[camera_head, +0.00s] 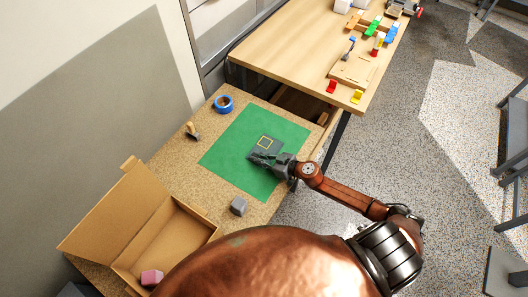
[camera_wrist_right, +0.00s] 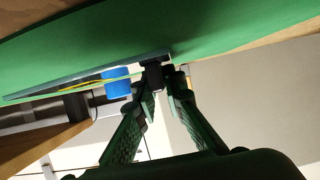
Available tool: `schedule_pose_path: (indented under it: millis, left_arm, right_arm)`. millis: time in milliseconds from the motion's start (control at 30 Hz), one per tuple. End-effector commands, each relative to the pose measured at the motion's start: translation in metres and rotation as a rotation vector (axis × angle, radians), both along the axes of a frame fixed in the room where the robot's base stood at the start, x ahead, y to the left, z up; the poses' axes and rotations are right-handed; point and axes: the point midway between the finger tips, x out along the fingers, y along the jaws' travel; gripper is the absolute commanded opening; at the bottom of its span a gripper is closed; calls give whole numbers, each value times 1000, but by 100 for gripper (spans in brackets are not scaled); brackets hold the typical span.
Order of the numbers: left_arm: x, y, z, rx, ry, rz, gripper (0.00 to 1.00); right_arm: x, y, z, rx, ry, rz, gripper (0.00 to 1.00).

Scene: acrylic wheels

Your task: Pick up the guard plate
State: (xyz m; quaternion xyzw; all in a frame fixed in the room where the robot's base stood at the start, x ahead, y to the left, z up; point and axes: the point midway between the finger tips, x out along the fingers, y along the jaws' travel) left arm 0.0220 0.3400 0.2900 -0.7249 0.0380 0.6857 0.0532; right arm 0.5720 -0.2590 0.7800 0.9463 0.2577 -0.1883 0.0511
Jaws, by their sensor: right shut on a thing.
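The guard plate (camera_head: 270,140) is a flat grey square with a yellow outline, over the green mat in the head view. In the right wrist view it shows nearly edge-on as a thin grey-blue strip (camera_wrist_right: 85,79). My right gripper (camera_head: 258,160) is at the plate's near side. In the right wrist view its fingertips (camera_wrist_right: 161,84) are closed around a small black block (camera_wrist_right: 155,72) at the plate's end. Whether the plate touches the mat is hard to tell. My left gripper is not in view.
The green mat (camera_head: 230,150) lies on a speckled table. Around it are a blue tape roll (camera_head: 223,103), a wooden-handled tool (camera_head: 192,131) and a grey block (camera_head: 238,205). An open cardboard box (camera_head: 180,240) holds a pink block (camera_head: 151,277). A wooden table (camera_head: 290,50) stands behind.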

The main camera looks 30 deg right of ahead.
Motion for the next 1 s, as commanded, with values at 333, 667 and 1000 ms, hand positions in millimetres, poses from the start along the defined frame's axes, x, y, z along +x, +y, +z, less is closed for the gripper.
schedule_pose_path:
  millis: [333,667,1000]
  left_arm:
    - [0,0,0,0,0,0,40]
    - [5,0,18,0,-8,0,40]
    - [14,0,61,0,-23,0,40]
  right_arm:
    - [0,0,1,0,-1,0,0]
    - [1,0,30,-3,-4,3,0]
    - [-49,25,101,0,0,4,0]
